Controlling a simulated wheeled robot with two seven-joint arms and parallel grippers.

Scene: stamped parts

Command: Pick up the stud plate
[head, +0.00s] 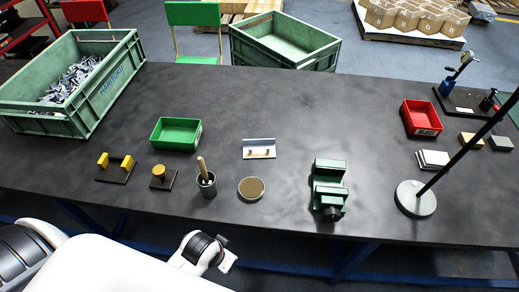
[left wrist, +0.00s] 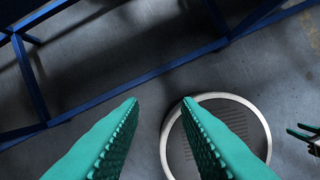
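The piece that looks most like the stud plate (head: 259,149) is a small pale plate with a raised back edge and two small brown studs. It lies on the dark table, right of the green bin, in the head view. My left gripper (left wrist: 160,100) shows only in the left wrist view. Its two green ribbed fingers are apart, with nothing between them, over the floor beside the table's blue frame. What seem to be my right gripper's green fingers (left wrist: 304,133) show small at that view's right edge, apart and empty. Neither gripper is near the plate.
Near the plate are a green bin (head: 176,134), a cup with a brush (head: 206,184), a round dish (head: 251,189) and a green vise (head: 328,189). A lamp stand (head: 415,199) and red bin (head: 421,118) are right. The table (head: 300,110) behind the plate is clear.

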